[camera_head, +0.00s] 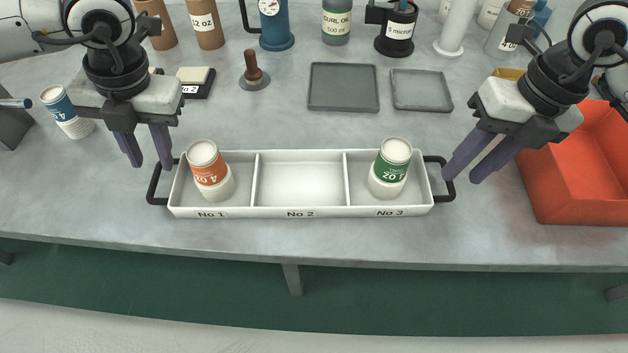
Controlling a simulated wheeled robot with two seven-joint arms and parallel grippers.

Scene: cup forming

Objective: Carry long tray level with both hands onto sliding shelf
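The long white tray (300,212) lies flat on the grey bench, with three compartments marked No 1, No 2 and No 3. An orange-labelled cup (209,168) stands in No 1 and a green-labelled cup (391,165) in No 3; No 2 is empty. Black handles stick out at the left end (154,188) and right end (449,188). My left gripper (150,165) is open, fingers pointing down just behind the left handle. My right gripper (460,180) is open, its fingertips close to the right handle; contact cannot be told. I cannot make out a sliding shelf.
A red-orange bin (580,205) stands at the right, close to my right gripper. A blue-labelled cup (66,112) stands at the left. Two flat grey trays (343,88) (420,90) lie behind the long tray. Bottles and tools line the back. The bench's front strip is clear.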

